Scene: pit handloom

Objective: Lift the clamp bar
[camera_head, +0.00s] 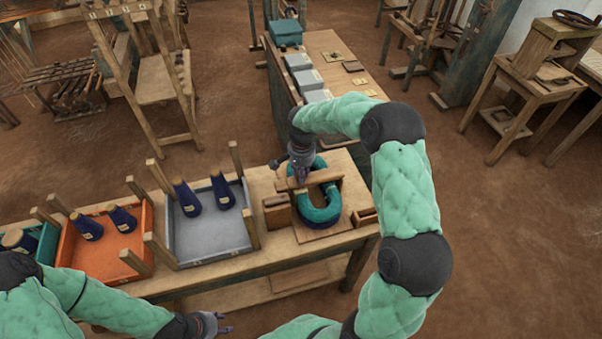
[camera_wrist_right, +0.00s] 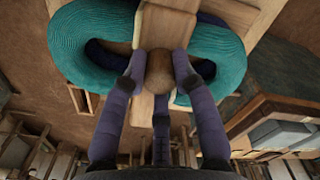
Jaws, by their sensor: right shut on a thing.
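The clamp bar (camera_head: 322,177) is a pale wooden bar lying across the top of a teal yarn hank (camera_head: 322,214). I cannot tell whether it touches the hank. In the right wrist view the bar (camera_wrist_right: 166,27) runs between the hank's two teal loops (camera_wrist_right: 92,42), with a round wooden knob (camera_wrist_right: 159,72) on it. My right gripper (camera_head: 299,172) is above the bar, and its fingers (camera_wrist_right: 159,78) are closed around the knob. My left gripper (camera_head: 218,326) is low in the head view, in front of the bench, with its fingers apart and empty.
The hank lies on a wooden board on the bench (camera_head: 268,258). To its left are a small wooden block (camera_head: 277,214), a grey tray (camera_head: 180,256) and an orange tray (camera_head: 70,251) with dark blue cones. A side table (camera_head: 325,44) with grey boxes stands behind.

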